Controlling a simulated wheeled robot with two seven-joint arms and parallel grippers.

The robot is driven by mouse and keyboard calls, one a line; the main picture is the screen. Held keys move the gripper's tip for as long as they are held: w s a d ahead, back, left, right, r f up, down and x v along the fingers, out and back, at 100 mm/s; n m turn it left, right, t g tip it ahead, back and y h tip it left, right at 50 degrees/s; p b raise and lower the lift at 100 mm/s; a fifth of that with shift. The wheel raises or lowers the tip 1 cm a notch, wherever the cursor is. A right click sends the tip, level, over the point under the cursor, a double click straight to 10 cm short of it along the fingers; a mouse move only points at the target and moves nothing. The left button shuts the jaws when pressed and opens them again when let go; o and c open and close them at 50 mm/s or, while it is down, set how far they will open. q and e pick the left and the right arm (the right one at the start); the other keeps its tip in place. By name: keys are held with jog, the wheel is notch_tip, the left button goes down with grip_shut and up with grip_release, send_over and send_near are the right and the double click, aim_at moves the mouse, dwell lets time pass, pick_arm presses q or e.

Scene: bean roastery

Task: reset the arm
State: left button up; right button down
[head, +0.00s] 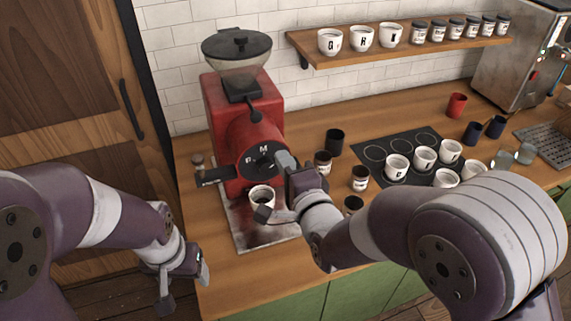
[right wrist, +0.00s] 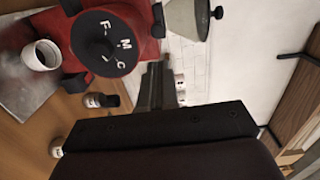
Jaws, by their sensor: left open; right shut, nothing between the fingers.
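My right gripper (head: 286,163) is raised in front of the red grinder (head: 222,117), close to its dark dial (head: 261,158) in the head view. Its fingers are shut with nothing between them; they also show in the right wrist view (right wrist: 156,85), beside the dial (right wrist: 104,38). I cannot tell whether they touch the grinder. My left gripper (head: 186,284) is open and empty. It hangs low at the left, in front of the counter's left end.
A white cup (head: 262,196) stands on the metal tray (head: 248,226) below the dial. Jars, a dark mug (head: 334,141) and several white cups on a black mat (head: 372,150) fill the counter (head: 310,107) to the right. A wall shelf (head: 350,57) holds cups and jars.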

jog(key=s+d+f+n+g+h, duration=0.2)
jog(key=s+d+f+n+g, duration=0.1)
jog(key=s+f+n+g, duration=0.25)
jog(key=s+d+f+n+g+h, duration=0.2)
jog(key=f+n+g, duration=0.3)
jog(key=f+n, duration=0.3)
pick_arm(q)
jog(key=shift+w+a+f+b, duration=0.1)
jog(key=shift+w+f+b, duration=0.05)
jog(key=shift+f+b, duration=0.45)
jog(key=shift+w+f+b, duration=0.15)
jog(key=shift+f+b, duration=0.4)
jog(key=shift+f, duration=0.05)
pick_arm(e)
jog(key=s+d+f+g+h, duration=0.2)
jog(key=s+d+g, duration=0.3)
jog(key=s+d, duration=0.3)
jog(key=d, duration=0.3)
jog(key=shift+s+d+n, duration=0.25)
jog(key=shift+d+n, duration=0.05)
jog(key=shift+n, duration=0.05)
